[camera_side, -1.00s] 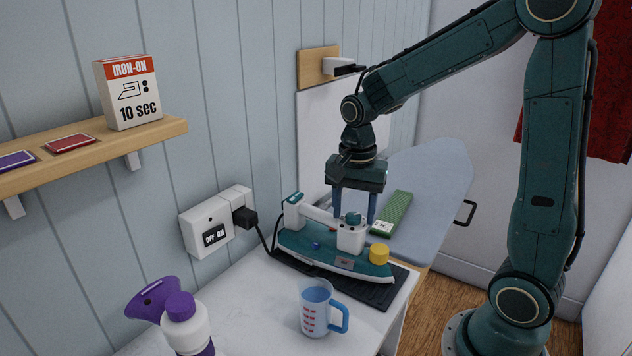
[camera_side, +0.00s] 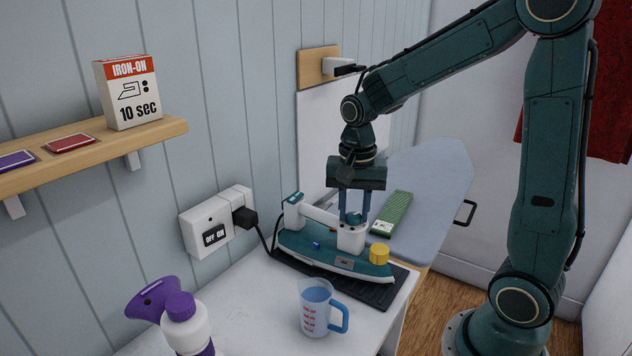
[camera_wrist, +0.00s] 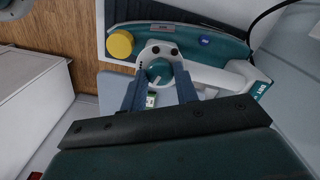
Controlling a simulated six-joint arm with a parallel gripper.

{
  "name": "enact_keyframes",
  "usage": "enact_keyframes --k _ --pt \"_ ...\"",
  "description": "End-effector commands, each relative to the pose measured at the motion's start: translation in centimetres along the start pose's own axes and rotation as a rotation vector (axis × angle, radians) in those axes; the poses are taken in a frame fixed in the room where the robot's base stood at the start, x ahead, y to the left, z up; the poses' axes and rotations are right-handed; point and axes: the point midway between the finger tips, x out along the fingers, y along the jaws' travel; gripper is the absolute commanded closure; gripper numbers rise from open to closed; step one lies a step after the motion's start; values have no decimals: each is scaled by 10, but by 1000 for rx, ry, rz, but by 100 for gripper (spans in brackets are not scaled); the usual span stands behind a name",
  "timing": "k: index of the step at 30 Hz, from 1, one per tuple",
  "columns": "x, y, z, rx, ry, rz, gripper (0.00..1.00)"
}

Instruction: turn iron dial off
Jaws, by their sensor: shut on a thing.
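The teal and white iron (camera_side: 330,253) lies flat on a dark mat (camera_side: 385,290) on the white cabinet top. Its teal dial (camera_side: 354,217) sits on the white front post of the handle; the dial also shows in the wrist view (camera_wrist: 159,72). My gripper (camera_side: 355,214) points straight down over the post, with its two blue fingers at either side of the dial. In the wrist view my gripper (camera_wrist: 160,85) is shut on the dial. The dial's setting marks are too small to read.
A yellow cap (camera_side: 379,253) stands on the iron's front, close to my fingers. A measuring jug (camera_side: 317,307) and a purple-topped bottle (camera_side: 185,320) stand nearer. A black plug (camera_side: 244,217) sits in the wall outlet (camera_side: 208,228). The ironing board (camera_side: 430,190) holds a green box (camera_side: 391,213).

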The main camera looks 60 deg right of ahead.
Motion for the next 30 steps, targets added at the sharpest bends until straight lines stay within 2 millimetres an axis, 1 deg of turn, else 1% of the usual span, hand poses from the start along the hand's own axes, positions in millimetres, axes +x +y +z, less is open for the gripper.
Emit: enact_keyframes --k 30 --pt "-1 0 0 -947 3 -1 93"
